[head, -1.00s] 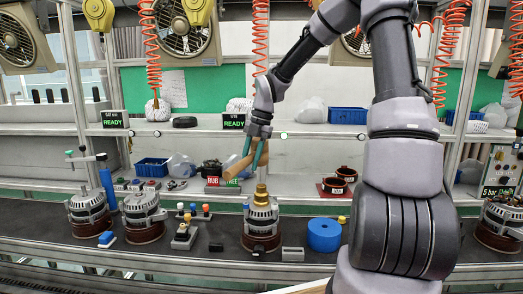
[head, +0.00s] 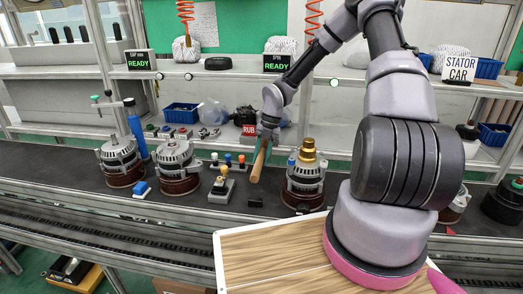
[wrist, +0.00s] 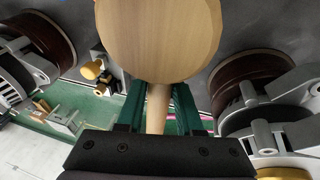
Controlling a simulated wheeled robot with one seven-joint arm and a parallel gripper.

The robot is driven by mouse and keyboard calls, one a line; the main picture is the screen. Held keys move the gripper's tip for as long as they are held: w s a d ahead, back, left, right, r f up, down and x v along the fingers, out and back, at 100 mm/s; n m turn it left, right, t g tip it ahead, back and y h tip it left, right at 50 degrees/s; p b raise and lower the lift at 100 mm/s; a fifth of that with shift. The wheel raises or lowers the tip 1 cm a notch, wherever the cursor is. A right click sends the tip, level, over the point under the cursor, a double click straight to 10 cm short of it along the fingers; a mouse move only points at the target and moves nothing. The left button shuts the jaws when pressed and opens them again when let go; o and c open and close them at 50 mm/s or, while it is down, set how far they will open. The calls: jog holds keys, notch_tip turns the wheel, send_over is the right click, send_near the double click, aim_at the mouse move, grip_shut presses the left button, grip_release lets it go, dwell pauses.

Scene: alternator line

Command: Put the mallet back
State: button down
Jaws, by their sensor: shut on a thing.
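The mallet is pale wood. In the head view the mallet (head: 258,167) hangs steeply, a little tilted, under my gripper (head: 266,145), above the dark conveyor. It is just left of an alternator with a gold top (head: 305,175). In the wrist view the round mallet head (wrist: 158,40) fills the top middle, and its handle (wrist: 157,108) runs down between the teal fingers of my gripper (wrist: 158,97). The gripper is shut on the handle. A red sign reading "RUB" (head: 249,130) stands just behind, partly covered by my gripper.
Two alternators (head: 122,160) (head: 175,165) stand to the left on the conveyor (head: 75,180), with a peg fixture (head: 222,188) between them and the mallet. A blue bin (head: 181,113) sits on the shelf behind. A wooden board (head: 270,260) lies in front, near my arm.

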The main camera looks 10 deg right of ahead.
dwell(0.3)
jog(key=shift+f, duration=3.2)
jog(key=shift+f, duration=0.6)
jog(key=shift+c, duration=2.4)
grip_release()
